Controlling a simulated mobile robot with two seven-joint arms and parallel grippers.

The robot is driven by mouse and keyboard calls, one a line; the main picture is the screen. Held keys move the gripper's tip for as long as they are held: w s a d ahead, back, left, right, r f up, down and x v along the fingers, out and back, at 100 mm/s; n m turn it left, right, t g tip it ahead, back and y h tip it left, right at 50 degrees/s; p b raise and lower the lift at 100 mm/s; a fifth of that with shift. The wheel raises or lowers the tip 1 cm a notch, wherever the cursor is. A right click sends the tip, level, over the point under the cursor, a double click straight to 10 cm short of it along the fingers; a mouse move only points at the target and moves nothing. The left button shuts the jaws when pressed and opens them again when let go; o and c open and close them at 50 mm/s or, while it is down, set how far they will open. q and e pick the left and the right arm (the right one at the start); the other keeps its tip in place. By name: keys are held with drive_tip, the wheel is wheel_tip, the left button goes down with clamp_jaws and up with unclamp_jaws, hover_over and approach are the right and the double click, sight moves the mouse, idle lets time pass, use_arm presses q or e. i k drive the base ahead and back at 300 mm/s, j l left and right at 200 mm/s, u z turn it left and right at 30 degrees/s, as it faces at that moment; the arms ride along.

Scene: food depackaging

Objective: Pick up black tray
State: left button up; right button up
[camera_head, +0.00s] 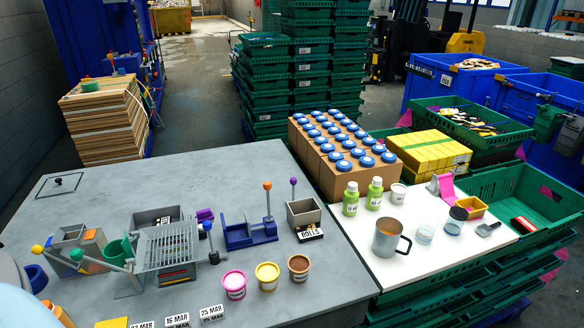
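No thing stands out clearly as a black tray. A thin dark-edged square (60,186) with a small black knob lies flat at the table's far left corner; I cannot tell if it is a tray or a hatch. A small grey, dark-lined open bin (304,213) stands near the table's right side behind a "ROLLS" label. A grey slatted rack (166,246) stands among devices at the left. Neither of my grippers shows in the head view.
Three tubs, pink (234,285), yellow (267,276) and brown (299,267), stand near the front of the grey table (200,172). A blue lever device (249,232) stands behind them. Blue-capped jars (335,150) and a metal mug (387,238) are at the right. The table's back is clear.

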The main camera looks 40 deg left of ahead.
sight(310, 232)
drive_tip(key=u, duration=1.1)
